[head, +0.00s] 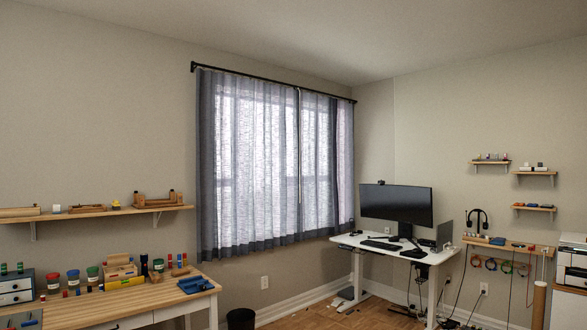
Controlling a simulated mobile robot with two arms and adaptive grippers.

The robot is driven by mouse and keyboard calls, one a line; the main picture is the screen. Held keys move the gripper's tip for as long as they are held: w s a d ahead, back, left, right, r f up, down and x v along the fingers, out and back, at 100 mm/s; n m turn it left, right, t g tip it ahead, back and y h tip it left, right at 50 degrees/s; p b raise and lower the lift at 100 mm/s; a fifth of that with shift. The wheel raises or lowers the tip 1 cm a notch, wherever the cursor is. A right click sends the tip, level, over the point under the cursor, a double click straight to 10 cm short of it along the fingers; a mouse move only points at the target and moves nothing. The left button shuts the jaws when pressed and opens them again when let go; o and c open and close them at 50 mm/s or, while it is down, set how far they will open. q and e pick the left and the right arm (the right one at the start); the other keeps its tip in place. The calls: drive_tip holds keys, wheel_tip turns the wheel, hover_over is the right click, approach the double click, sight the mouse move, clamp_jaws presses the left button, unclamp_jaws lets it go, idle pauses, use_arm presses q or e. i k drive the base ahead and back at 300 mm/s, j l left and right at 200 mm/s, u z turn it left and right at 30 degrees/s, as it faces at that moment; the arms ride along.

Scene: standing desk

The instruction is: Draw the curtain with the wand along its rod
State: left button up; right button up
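The sheer grey curtain (248,165) hangs from a dark rod (270,78) on the back wall. It is spread across nearly the whole window, with light coming through it. Its folds are darker at the left edge, along the hem and near the middle. A thin pale vertical line (299,150) hangs near the middle of the curtain from just under the rod; it looks like the wand, but it is too small to be sure. Neither of my grippers shows in the head view.
A wooden workbench (130,302) with jars and drawers stands at the lower left, below a wall shelf (90,212). A black bin (241,318) stands beside it. A white desk (385,248) with a monitor (396,204) stands at the curtain's right. Wooden floor (300,312) shows between them.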

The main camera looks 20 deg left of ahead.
sight(292, 119)
drive_tip(key=i+j+u, duration=0.25)
drive_tip(key=u, duration=0.15)
drive_tip(key=i+j+u, duration=0.55)
drive_tip(key=u, duration=0.2)
drive_tip(key=i+u, duration=0.4)
drive_tip(key=i+j, duration=0.15)
drive_tip(key=i, duration=0.4)
drive_tip(key=i+j, duration=0.15)
drive_tip(key=i, duration=0.4)
drive_tip(key=i+l+z, duration=0.25)
drive_tip(key=i+z, duration=0.2)
drive_tip(key=i+l+z, duration=0.15)
drive_tip(key=i+z, duration=0.7)
drive_tip(key=i+j+z, duration=0.2)
drive_tip(key=i+z, duration=0.2)
drive_tip(key=i+l, duration=0.1)
drive_tip(key=i, duration=0.85)
drive_tip(key=i+l, duration=0.1)
drive_tip(key=i, duration=0.8)
